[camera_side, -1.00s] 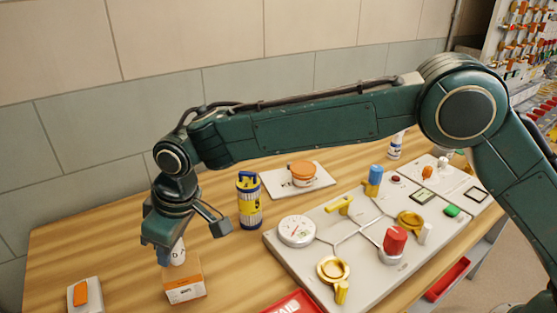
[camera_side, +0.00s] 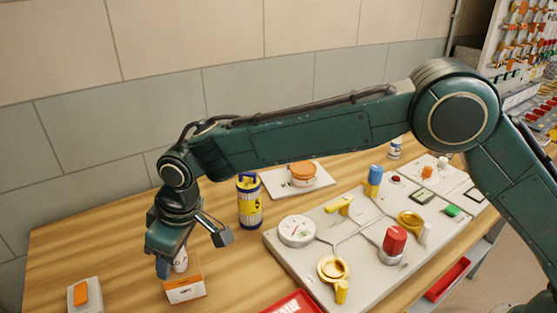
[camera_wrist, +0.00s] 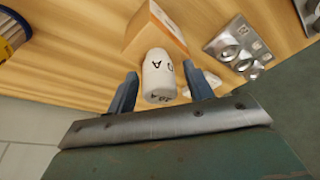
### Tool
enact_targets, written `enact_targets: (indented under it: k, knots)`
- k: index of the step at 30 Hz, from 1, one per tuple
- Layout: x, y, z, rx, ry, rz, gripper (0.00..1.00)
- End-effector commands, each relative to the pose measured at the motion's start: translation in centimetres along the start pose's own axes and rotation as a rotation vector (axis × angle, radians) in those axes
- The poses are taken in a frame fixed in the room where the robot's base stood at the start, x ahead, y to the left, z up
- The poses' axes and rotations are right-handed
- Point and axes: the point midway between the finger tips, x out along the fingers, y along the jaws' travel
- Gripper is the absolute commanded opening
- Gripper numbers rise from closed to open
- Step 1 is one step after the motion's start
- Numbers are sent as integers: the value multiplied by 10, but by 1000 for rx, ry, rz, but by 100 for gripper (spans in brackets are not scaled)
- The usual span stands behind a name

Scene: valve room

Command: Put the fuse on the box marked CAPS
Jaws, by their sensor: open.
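The fuse (camera_wrist: 158,76) is a white cylinder with dark letters. In the wrist view it lies between the two fingers of my gripper (camera_wrist: 160,88), which stand apart with a gap on each side. The fuse also shows partly in the side view (camera_side: 181,261), upright at the top of an orange and white box (camera_side: 186,291). The box also shows in the wrist view (camera_wrist: 137,40), at the far end of the fuse. Its marking is too small to read. The fuse's lower end seems to meet the box top, but the contact is not clear.
A yellow and blue canister (camera_side: 249,203) stands right of my gripper. A panel with valves and a gauge (camera_side: 297,232) fills the right of the table. A plate with an orange piece (camera_side: 82,293) lies at left. A red tray (camera_side: 294,303) is at the front edge.

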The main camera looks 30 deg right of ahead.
Motion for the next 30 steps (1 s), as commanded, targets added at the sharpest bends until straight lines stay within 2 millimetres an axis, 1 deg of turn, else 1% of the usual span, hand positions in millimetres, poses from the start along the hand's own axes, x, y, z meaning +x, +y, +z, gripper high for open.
enact_targets:
  k: [5,11,17,24,30]
  knots:
    - [-3,0,-1,0,1,0,52]
    - [-18,0,-2,0,2,0,52]
    - [-46,0,-2,0,4,0,52]
    - [-86,0,-2,0,3,0,52]
    - [-111,0,-2,0,3,0,52]
